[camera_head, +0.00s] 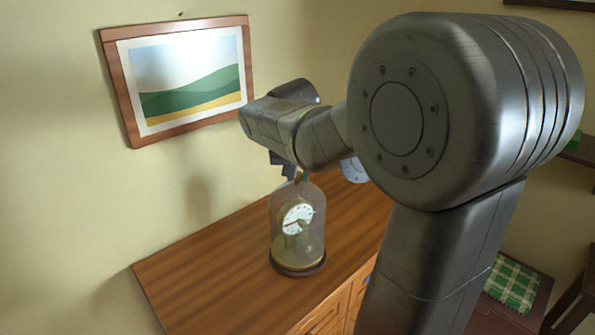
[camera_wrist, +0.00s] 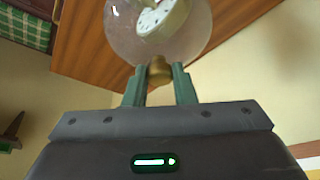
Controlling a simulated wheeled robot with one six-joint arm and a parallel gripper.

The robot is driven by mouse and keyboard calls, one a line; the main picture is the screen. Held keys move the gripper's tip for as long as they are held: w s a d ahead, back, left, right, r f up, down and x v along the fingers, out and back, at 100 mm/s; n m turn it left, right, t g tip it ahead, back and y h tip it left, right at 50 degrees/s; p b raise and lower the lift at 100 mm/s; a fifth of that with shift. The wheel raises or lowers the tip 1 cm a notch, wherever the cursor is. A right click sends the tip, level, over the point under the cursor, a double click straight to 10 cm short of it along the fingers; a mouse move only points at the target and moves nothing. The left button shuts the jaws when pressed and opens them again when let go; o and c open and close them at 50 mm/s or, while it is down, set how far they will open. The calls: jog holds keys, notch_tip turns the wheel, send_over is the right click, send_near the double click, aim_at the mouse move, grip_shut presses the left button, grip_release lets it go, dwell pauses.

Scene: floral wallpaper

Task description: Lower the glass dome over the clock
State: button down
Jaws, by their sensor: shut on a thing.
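The glass dome (camera_head: 281,232) is a clear upright bell with a knob on top, in the middle of the head view. The clock (camera_head: 297,218), with a white face and brass base, shows inside it. The dark round base (camera_head: 298,265) is under the clock on the cabinet top. The dome's lower rim looks at or very near this base; I cannot tell if it touches. My gripper (camera_head: 291,172) is above the dome. In the wrist view my gripper (camera_wrist: 159,88) is shut on the brass knob (camera_wrist: 159,70), with the dome (camera_wrist: 190,45) and clock (camera_wrist: 162,18) beyond.
The wooden cabinet top (camera_head: 200,277) has free room left of and in front of the dome. A blue-white plate-like thing (camera_head: 354,169) shows behind, partly hidden by my arm. A framed picture (camera_head: 180,80) hangs on the wall. A green checked cloth (camera_head: 513,283) lies at the lower right.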

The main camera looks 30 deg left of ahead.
jog(key=shift+f, duration=0.1)
jog(key=c, duration=1.1)
grip_release()
jog(key=v, duration=1.4)
jog(key=shift+s+f, duration=0.1)
jog(key=shift+s, duration=0.05)
jog(key=shift+f, duration=0.1)
jog(key=x, duration=1.3)
jog(key=shift+w+a+f, duration=0.1)
jog(key=shift+w+f, duration=0.2)
jog(key=shift+r, duration=0.2)
jog(key=shift+s, duration=0.1)
